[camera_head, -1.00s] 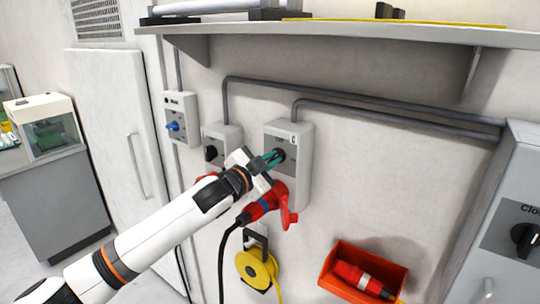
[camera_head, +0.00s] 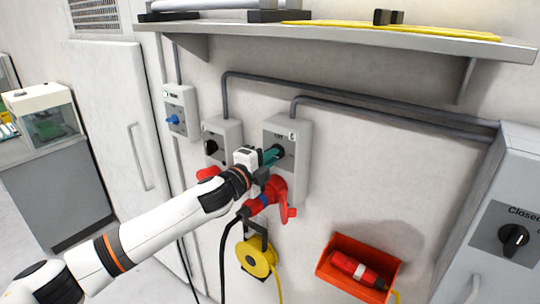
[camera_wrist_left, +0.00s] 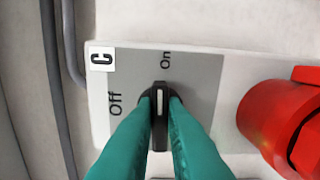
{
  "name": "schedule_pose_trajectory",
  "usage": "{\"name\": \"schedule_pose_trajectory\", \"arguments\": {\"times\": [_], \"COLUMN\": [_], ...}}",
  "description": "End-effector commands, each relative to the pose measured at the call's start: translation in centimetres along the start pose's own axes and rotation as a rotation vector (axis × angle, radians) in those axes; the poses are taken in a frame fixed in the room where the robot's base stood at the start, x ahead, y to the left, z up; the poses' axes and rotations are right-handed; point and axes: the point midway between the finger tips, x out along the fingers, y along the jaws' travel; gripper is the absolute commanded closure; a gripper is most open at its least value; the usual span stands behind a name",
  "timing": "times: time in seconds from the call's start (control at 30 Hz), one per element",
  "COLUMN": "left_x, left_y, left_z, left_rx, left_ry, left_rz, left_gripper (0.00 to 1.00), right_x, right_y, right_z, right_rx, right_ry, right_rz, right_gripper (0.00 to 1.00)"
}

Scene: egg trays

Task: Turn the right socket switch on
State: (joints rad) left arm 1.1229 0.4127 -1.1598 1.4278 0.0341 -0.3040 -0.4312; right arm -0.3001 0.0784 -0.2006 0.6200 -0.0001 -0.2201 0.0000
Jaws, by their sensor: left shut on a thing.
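The right socket box (camera_head: 302,140) is a grey wall unit marked C, with a red plug (camera_head: 268,195) in its lower part. My left gripper (camera_head: 272,154) is at its switch, with green fingers shut on the black knob. In the left wrist view the knob (camera_wrist_left: 159,100) sits between the fingertips (camera_wrist_left: 160,98). Its white mark points up in that picture, towards the word "On"; "Off" is to its left. The fingers hide the knob's sides. My right gripper is not in view.
Another socket box (camera_head: 229,132) with a black knob is just left, and a smaller box (camera_head: 183,99) with a blue knob further left. A shelf (camera_head: 400,37) overhangs above. A yellow reel (camera_head: 256,257) and a red bin (camera_head: 383,259) hang below. A grey cabinet (camera_head: 490,210) stands right.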

Motion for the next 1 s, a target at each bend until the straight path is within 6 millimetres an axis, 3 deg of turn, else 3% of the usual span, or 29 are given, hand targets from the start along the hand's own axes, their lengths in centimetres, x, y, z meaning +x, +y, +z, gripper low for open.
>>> {"name": "schedule_pose_trajectory", "arguments": {"times": [0.7, 0.73, 0.87, 1.0], "left_x": [-0.01, -0.01, -0.01, -0.01], "left_y": [-0.25, -0.25, -0.22, -0.15], "left_z": [0.02, 0.03, 0.02, 0.01], "left_rx": [0.08, 0.08, 0.079, 0.078], "left_ry": [0.0, 0.0, 0.0, 0.0], "left_rz": [-0.003, -0.003, -0.003, -0.002], "left_gripper": [1.0, 0.88, 0.67, 0.67], "right_x": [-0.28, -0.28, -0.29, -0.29], "right_y": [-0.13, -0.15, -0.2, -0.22], "right_z": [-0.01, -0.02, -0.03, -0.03], "right_rx": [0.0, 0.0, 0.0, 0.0], "right_ry": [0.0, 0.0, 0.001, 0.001], "right_rz": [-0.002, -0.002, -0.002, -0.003], "right_gripper": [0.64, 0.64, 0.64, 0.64]}}
